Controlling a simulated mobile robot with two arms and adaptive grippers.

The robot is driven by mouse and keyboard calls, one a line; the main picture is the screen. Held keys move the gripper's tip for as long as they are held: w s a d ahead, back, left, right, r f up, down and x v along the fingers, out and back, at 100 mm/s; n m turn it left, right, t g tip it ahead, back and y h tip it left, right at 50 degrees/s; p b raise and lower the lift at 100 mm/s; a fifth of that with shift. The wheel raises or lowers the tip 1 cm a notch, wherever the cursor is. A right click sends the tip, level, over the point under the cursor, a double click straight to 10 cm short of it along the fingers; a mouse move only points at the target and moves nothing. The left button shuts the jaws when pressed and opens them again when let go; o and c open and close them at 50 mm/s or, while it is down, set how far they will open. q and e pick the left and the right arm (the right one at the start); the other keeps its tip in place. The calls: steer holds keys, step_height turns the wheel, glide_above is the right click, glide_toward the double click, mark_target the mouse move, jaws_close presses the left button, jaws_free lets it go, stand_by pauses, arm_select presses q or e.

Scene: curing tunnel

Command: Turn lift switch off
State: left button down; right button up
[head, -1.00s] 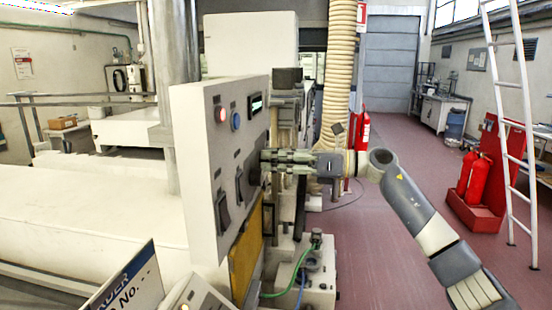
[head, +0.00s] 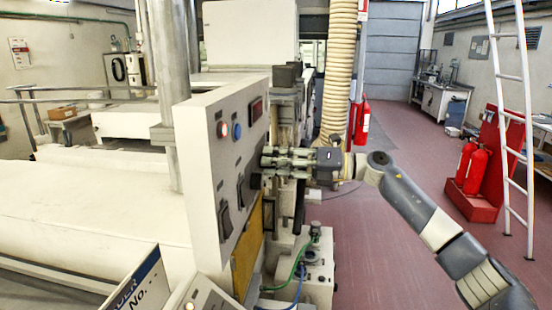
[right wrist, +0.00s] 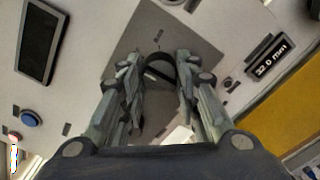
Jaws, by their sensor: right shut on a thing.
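A pale control panel (head: 205,170) stands at the middle of the head view. It has a red button (head: 222,129), a blue button (head: 237,131), a small dark-red display (head: 256,108) and two dark switches, a lower one (head: 225,221) and an upper one (head: 241,191). My right gripper (head: 265,168) reaches the panel's right part. In the right wrist view its fingers (right wrist: 160,80) are shut on a dark round knob (right wrist: 160,68) on a grey square plate (right wrist: 150,35). The fingers partly hide the knob. I cannot read which control is marked lift. My left gripper is not in view.
A label reading 32.0 mm (right wrist: 270,58) sits beside the plate. A yellow panel (head: 246,262) and a unit with green and blue hoses (head: 305,275) stand below. The ribbed duct (head: 341,70) rises behind my arm.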

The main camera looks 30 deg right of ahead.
stand_by(0.3)
steer(key=o, duration=1.1)
steer(key=shift+c, duration=0.2)
steer(key=shift+d, duration=0.15)
steer(key=v, duration=1.1)
steer(key=shift+s+d, duration=0.25)
steer(key=shift+s, duration=0.05)
